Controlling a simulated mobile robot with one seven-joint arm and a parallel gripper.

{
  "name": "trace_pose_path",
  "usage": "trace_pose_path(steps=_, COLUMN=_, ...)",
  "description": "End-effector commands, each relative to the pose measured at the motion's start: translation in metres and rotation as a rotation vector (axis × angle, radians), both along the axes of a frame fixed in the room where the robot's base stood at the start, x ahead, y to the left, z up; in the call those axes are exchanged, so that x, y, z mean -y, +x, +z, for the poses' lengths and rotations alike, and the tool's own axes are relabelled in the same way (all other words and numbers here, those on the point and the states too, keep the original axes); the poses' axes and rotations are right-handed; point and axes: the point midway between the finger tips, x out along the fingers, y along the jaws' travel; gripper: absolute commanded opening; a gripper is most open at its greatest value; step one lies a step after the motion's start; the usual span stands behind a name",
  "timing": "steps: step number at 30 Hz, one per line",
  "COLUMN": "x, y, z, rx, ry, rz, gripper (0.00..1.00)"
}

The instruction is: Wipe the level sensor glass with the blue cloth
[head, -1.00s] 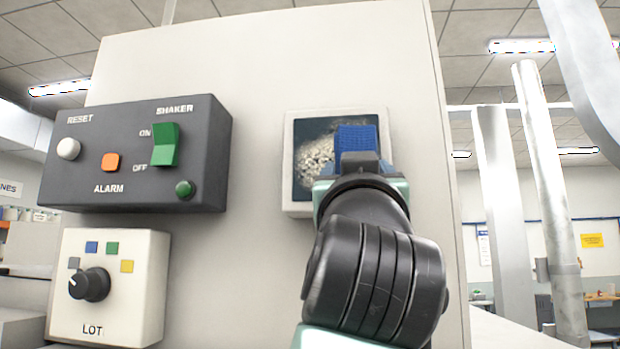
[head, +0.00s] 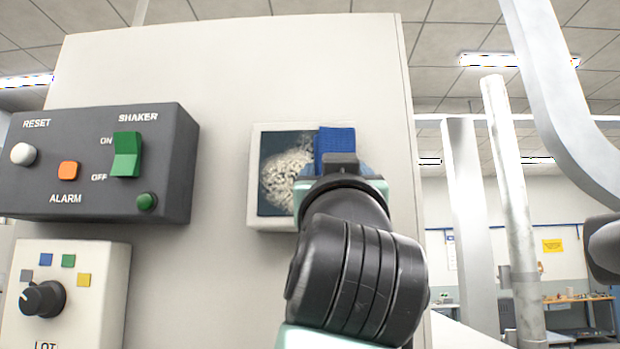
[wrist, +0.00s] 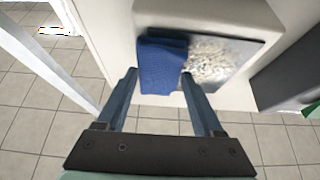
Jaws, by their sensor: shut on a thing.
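The level sensor glass (head: 272,148) is a dark square pane in a white frame on the upright cabinet face. A pale, grainy smear covers its middle and lower part. The blue cloth (head: 336,140) lies over the right side of the glass, reaching its right edge. My gripper (head: 339,168) is shut on the cloth, just below and in front of it. In the wrist view the cloth (wrist: 162,62) sits between the two fingers of my gripper (wrist: 159,76), with the smeared glass (wrist: 222,60) to its right. My wrist hides the lower right of the glass in the head view.
Left of the glass are a dark shaker box (head: 90,165) with a green switch (head: 126,154) and, below it, a white box with a LOT knob (head: 42,298). Bare cabinet face lies between. Past the cabinet's right edge are a pipe (head: 512,200) and open room.

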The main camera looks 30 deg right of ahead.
Motion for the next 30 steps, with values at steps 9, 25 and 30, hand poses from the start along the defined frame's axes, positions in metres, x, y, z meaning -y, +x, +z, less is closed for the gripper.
trace_pose_path(steps=9, x=-0.019, y=0.013, z=-0.001, rx=-0.003, ry=-0.001, rz=0.002, gripper=0.24)
trace_pose_path(steps=25, x=-0.048, y=0.035, z=-0.001, rx=-0.005, ry=-0.001, rz=0.002, gripper=0.24)
trace_pose_path(steps=30, x=-0.051, y=0.037, z=-0.001, rx=-0.004, ry=0.000, rz=0.003, gripper=0.24)
